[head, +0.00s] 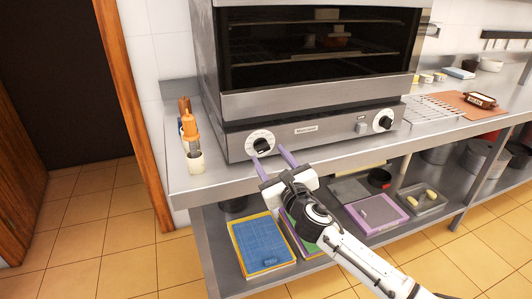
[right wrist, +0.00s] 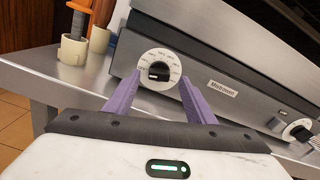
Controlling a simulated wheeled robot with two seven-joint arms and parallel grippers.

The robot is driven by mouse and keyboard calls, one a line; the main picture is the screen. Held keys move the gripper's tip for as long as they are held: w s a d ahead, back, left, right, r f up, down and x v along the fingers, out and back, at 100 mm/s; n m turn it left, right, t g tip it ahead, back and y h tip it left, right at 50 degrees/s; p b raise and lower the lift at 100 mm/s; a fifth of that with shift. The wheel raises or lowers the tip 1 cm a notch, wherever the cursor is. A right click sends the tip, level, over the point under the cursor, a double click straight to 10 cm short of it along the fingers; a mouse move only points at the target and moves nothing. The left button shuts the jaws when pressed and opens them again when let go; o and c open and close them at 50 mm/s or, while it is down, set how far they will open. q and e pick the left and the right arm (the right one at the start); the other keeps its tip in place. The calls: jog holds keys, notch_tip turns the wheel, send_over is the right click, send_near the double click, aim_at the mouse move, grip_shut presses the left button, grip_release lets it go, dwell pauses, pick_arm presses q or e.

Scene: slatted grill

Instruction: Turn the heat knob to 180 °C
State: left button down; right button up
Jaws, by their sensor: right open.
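The left knob (head: 261,145) is black on a white dial with markings, at the left end of the oven's front control panel. In the right wrist view the knob (right wrist: 159,73) sits between my fingers, a little beyond their tips. The dial's numbers are too small to read surely. A second knob (head: 384,122) is at the panel's right end; it also shows in the right wrist view (right wrist: 299,131). My right gripper (head: 270,158) is open in front of the left knob, its purple fingers to either side. It also shows in the right wrist view (right wrist: 154,90). My left gripper is not in view.
The oven (head: 310,95) stands on a steel counter (head: 200,181). A white cup with an orange-handled tool (head: 192,142) stands left of the knob. A wire rack (head: 432,108) and a brown board (head: 465,102) lie to the right. Trays (head: 262,245) sit on the shelf below.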

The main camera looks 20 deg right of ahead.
aim_at(264, 149)
jog(key=shift+w+a, duration=0.1)
jog(key=shift+w, duration=1.7)
jog(key=c, duration=1)
jog(key=shift+c, duration=0.2)
